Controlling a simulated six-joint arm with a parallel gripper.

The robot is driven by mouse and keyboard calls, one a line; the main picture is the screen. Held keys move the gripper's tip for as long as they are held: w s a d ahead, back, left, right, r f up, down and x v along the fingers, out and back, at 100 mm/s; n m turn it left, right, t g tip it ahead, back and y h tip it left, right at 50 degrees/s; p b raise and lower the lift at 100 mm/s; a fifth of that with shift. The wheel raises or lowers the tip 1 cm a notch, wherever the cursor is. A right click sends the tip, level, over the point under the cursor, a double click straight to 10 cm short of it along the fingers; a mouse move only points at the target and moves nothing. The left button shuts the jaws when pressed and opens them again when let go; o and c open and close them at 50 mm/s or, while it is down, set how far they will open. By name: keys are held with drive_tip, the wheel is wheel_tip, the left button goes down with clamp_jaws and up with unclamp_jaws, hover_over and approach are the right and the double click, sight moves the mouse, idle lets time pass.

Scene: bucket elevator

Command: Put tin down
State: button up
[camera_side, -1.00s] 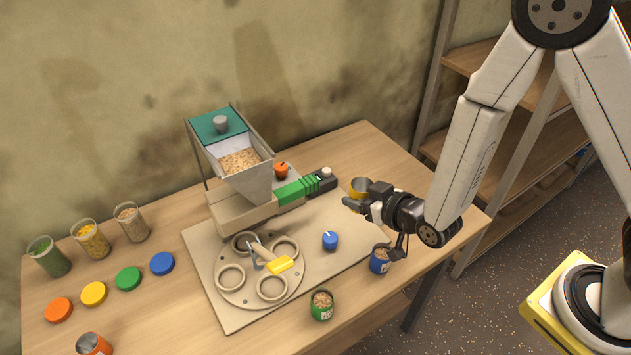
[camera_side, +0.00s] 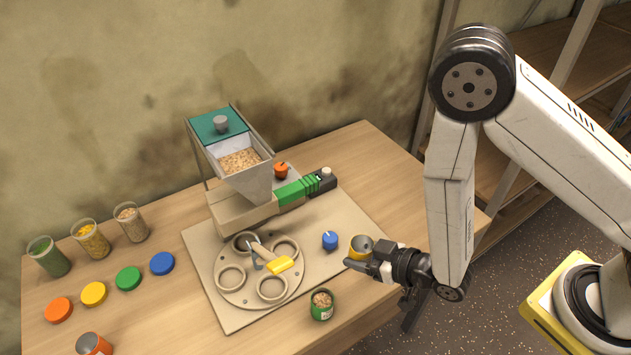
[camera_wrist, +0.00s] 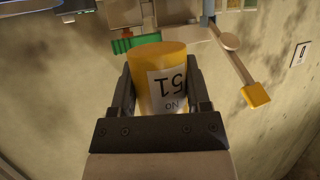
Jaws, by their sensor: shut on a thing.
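A yellow tin (camera_side: 360,246) is between the fingers of my gripper (camera_side: 368,262) in the side view, near the right edge of the beige board. In the wrist view the yellow tin (camera_wrist: 163,80) shows its white label with "NO 51", and my gripper (camera_wrist: 162,95) is shut on its sides. The side view does not clearly show whether the tin touches the surface under it. A green tin (camera_side: 321,305) with grainy contents stands near the table's front edge. An orange tin (camera_side: 93,345) is at the lower left. The blue tin is hidden behind my gripper or arm.
The beige board (camera_side: 215,310) bears a round plate with several rings (camera_side: 230,278), a yellow-handled tool (camera_side: 280,264), a blue knob (camera_side: 330,241) and a hopper machine (camera_side: 245,180). Coloured lids (camera_side: 128,278) and glass jars (camera_side: 91,240) stand at left. The table's back right is clear.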

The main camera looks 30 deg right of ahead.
drive_tip(key=shift+f, duration=2.9)
drive_tip(key=shift+f, duration=1.9)
drive_tip(key=shift+f, duration=0.15)
drive_tip(key=o, duration=1.3)
drive_tip(key=shift+c, duration=0.2)
drive_tip(key=shift+v, duration=3.85)
